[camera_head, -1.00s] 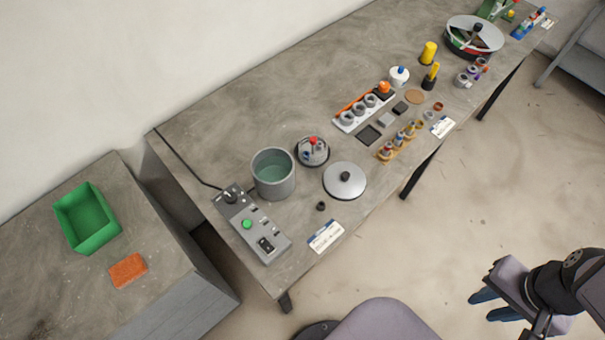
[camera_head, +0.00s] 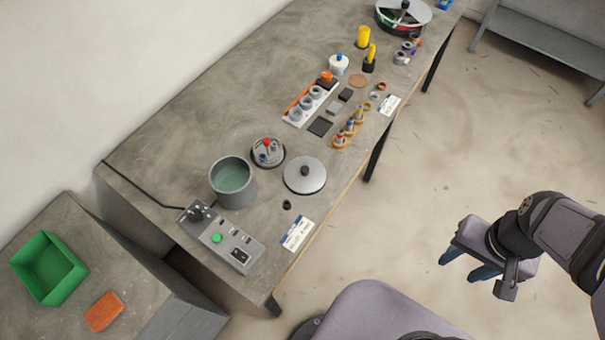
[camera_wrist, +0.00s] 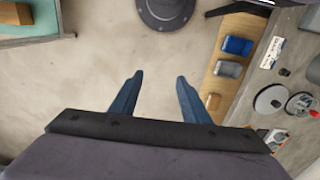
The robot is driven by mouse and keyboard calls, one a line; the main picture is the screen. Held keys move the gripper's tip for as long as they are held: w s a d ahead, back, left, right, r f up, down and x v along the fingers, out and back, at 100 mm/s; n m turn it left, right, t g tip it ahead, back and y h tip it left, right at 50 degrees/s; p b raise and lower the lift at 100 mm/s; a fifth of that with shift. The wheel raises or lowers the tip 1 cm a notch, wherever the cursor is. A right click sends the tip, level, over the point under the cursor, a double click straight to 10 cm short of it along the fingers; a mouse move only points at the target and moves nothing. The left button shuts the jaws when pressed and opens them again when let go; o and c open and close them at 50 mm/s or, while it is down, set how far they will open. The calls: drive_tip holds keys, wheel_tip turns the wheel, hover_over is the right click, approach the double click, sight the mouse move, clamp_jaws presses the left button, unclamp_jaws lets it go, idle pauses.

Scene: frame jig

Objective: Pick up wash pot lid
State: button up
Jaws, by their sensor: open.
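The wash pot lid is a round silver disc with a black knob (camera_head: 293,184). It lies flat on the long grey table near its front edge, right of the grey wash pot (camera_head: 217,195), which is uncovered and holds greenish liquid. The lid also shows small at the right of the wrist view (camera_wrist: 264,107). My gripper (camera_head: 465,266) is open and empty over the floor, well to the right of the table and apart from the lid. Its two blue fingers also show spread in the wrist view (camera_wrist: 160,78).
A round holder with a red-topped part (camera_head: 267,153) sits close behind the lid. A small black ring (camera_head: 287,205) and a white label card (camera_head: 297,233) lie in front. A control box (camera_head: 222,237) stands left. A grey-purple chair (camera_head: 385,310) is below the table's front edge.

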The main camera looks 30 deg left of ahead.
drive_tip(key=w+a+b, duration=0.2)
drive_tip(key=w+a, duration=0.4)
drive_tip(key=w, duration=0.2)
drive_tip(key=b, duration=0.6)
hover_over(305, 169)
wheel_tip(305, 169, down, 10)
drive_tip(key=shift+s+a, duration=0.1)
drive_tip(key=shift+a, duration=0.05)
drive_tip(key=shift+f+p, duration=2)
drive_tip(key=shift+f, duration=1.6)
clamp_jaws()
